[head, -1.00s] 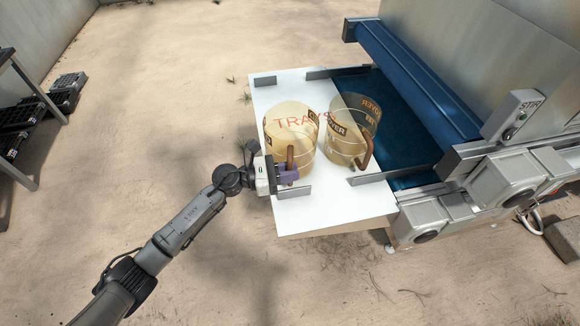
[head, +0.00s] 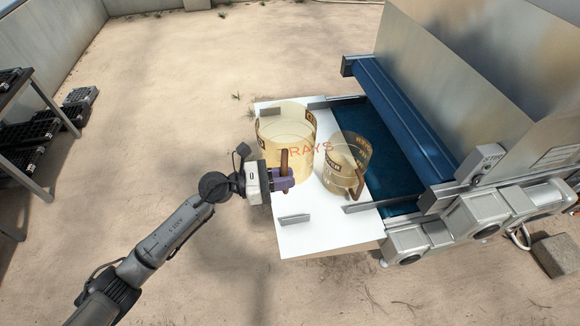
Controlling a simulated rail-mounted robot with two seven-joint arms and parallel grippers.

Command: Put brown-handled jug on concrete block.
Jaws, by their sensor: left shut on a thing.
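Two clear, amber-tinted jugs with brown handles are at the white infeed board (head: 325,238). The left jug (head: 287,132) is larger in view, and its handle is between the purple fingers of my left gripper (head: 284,178). The gripper is shut on that handle, and the jug looks upright and raised above the board. The other brown-handled jug (head: 345,160) stands to its right, near the blue belt, with its handle toward the front right. A grey concrete block (head: 556,256) lies on the ground at the far right. My right gripper is not in view.
The seeder machine with its blue roller (head: 405,115) stands right of the board. Low metal guides (head: 295,219) stick up from the board. A dark rack (head: 40,100) and black trays (head: 80,97) are at the left. Sandy ground in front is open.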

